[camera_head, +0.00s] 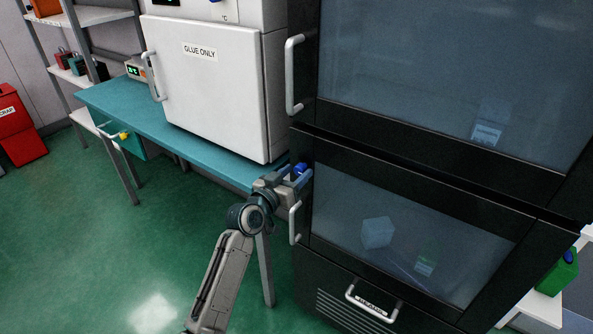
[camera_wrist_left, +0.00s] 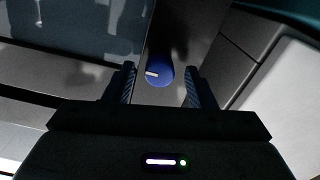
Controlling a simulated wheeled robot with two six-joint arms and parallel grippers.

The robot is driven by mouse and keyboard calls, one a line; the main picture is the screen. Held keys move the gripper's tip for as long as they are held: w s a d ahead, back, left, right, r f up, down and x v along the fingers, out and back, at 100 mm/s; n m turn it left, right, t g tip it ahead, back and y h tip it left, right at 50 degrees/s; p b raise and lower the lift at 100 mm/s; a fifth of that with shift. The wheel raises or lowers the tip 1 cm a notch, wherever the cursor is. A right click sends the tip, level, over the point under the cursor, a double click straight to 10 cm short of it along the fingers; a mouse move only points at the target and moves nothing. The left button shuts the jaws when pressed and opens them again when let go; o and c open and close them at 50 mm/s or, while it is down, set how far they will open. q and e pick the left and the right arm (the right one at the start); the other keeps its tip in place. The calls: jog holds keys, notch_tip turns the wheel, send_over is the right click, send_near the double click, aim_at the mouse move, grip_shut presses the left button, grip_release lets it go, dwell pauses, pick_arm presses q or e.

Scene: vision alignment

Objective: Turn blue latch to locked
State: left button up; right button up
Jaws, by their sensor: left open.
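The blue latch (camera_head: 301,168) is on the left front edge of the black cabinet, near the upper corner of its lower glass door. In the left wrist view the latch (camera_wrist_left: 162,76) is a round blue knob with a short white mark on its left side, lying roughly across the picture. My left gripper (camera_head: 293,179) is at the latch, partly covering it. In the left wrist view the open fingers (camera_wrist_left: 160,84) stand on either side of the knob, with gaps visible. Whether they touch it cannot be told. My right gripper is not in view.
The lower door's handle (camera_head: 296,222) is just below my gripper. A white oven labelled GLUE ONLY (camera_head: 215,85) stands on the teal bench (camera_head: 150,112) to the left. The upper door's handle (camera_head: 293,75) juts out above. Green floor (camera_head: 80,240) is clear at the left.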

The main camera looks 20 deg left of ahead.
pick_arm(q)
jog(key=shift+w+d, duration=0.15)
jog(key=shift+w, duration=0.25)
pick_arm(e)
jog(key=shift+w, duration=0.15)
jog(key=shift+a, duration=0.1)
pick_arm(q)
jog(key=shift+c, duration=0.4)
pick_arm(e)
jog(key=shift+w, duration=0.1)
pick_arm(q)
jog(key=c, duration=0.9)
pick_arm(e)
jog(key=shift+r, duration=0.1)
